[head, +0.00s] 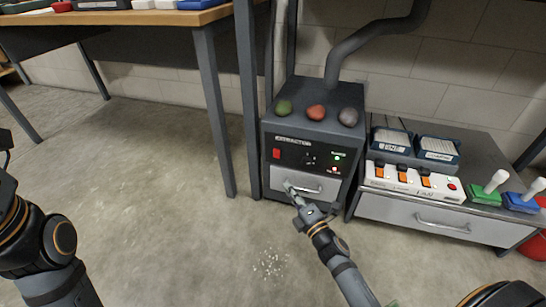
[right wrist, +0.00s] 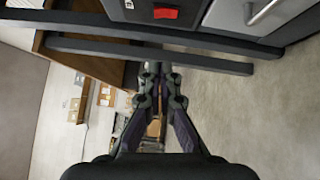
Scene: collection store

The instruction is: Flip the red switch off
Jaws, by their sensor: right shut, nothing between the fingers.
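The red switch (head: 276,154) is a small red rocker on the left of the dark front panel of the extraction unit (head: 310,128). It also shows at the top of the right wrist view (right wrist: 165,13). Which way it is tipped is too small to tell. My right gripper (head: 289,187) is shut and empty, in front of the unit's pale lower drawer, a little below and right of the switch in the head view. Its closed fingers (right wrist: 158,72) show in the right wrist view, apart from the switch. My left gripper is out of view; only part of its arm shows.
A green, a red and a grey knob-like lump sit on the unit, with a grey duct behind. At right, a low cabinet (head: 424,213) carries a white switch strip (head: 414,182) and joystick-like levers. A table leg (head: 213,120) stands left.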

